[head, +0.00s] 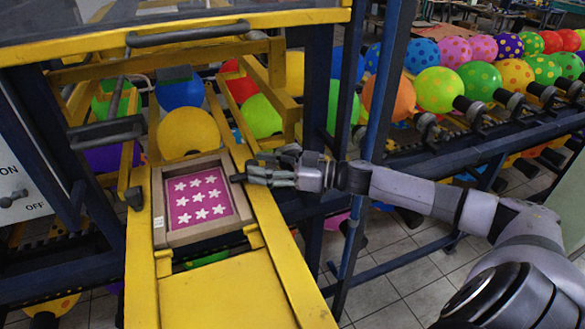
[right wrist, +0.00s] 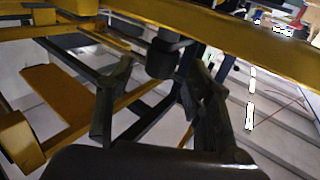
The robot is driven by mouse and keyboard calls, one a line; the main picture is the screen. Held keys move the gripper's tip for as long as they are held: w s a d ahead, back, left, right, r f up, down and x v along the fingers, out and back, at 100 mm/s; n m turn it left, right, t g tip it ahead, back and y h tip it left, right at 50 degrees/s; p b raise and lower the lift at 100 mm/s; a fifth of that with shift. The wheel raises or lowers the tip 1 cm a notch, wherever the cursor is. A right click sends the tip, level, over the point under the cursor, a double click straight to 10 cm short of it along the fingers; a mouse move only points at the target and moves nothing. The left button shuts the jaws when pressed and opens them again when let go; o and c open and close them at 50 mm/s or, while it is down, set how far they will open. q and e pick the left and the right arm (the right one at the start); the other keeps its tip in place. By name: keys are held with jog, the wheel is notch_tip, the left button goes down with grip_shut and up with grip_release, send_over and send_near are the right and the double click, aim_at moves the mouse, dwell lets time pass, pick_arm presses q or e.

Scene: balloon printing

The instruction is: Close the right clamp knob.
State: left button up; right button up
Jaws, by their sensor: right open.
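The right clamp knob (head: 237,177) is a small dark knob on the yellow rail right of the printing frame, partly hidden by my right gripper (head: 256,171). In the right wrist view, a dark cylindrical knob (right wrist: 161,58) shows between the two spread fingers of my right gripper (right wrist: 160,68). The fingers are open, one on each side of it; I cannot tell if they touch it. The left clamp knob (head: 135,197) is on the opposite rail. The printing frame (head: 197,237) holds a pink screen (head: 200,201) with white flowers. My left gripper is not in view.
A yellow balloon (head: 187,132) stands just behind the frame. Yellow machine bars (head: 180,22) cross above, and a blue post (head: 378,95) rises close to my right arm. A rack of colourful balloons (head: 437,90) is at the right. An ON/OFF panel (head: 18,180) is at the left.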

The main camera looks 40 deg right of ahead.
jog(key=v, duration=1)
jog(key=shift+s+d, duration=0.15)
jog(key=shift+s, duration=0.1)
dwell(0.5)
jog(key=shift+s, duration=0.1)
